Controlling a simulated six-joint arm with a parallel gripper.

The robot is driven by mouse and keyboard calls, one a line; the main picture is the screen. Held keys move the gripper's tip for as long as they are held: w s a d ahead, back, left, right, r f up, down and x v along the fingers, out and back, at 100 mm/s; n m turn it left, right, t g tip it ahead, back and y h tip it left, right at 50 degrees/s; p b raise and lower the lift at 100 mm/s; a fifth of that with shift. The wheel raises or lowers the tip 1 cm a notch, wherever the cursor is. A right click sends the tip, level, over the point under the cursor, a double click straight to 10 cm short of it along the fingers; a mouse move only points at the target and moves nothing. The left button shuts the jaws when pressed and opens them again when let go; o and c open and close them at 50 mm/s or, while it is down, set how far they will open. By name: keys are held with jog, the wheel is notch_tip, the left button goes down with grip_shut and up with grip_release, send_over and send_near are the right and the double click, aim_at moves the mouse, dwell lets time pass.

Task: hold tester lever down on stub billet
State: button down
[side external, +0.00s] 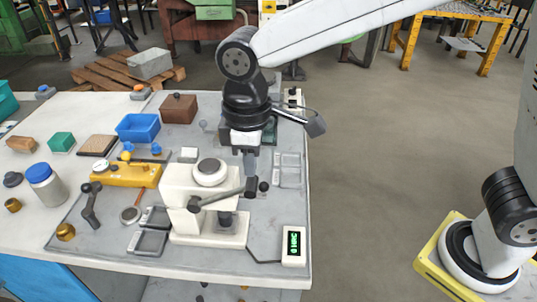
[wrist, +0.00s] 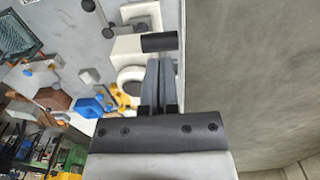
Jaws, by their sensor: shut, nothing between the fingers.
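The white hardness tester (side external: 205,187) stands near the front of the grey bench mat, and it also shows in the wrist view (wrist: 128,48). Its grey lever (side external: 222,196) runs to the right, tilted slightly up, and ends in a dark grip (side external: 251,187). The grip also shows in the wrist view (wrist: 159,42). My gripper (side external: 250,174) points down just above the grip, with its fingers shut and empty. In the wrist view its fingertips (wrist: 159,58) meet the grip's edge; I cannot tell if they touch. A dark cylinder (side external: 225,220) sits under the tester head; I cannot tell whether it is the stub billet.
A display box (side external: 293,245) with green digits stands right of the tester. A yellow fixture (side external: 124,174), a blue bin (side external: 137,127) and a brown box (side external: 178,108) lie left and behind. Metal trays (side external: 287,170) lie on the right. The bench edge is close on the right.

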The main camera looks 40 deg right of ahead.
jog(key=shift+f, duration=1.45)
dwell(0.6)
jog(key=shift+s+d+f, duration=0.2)
jog(key=shift+f, duration=0.45)
jog(key=shift+s+d+f, duration=0.15)
jog(key=shift+f, duration=0.5)
jog(key=shift+s+d+f, duration=0.2)
jog(key=shift+f, duration=0.45)
dwell(2.7)
jog(key=shift+r, duration=2.9)
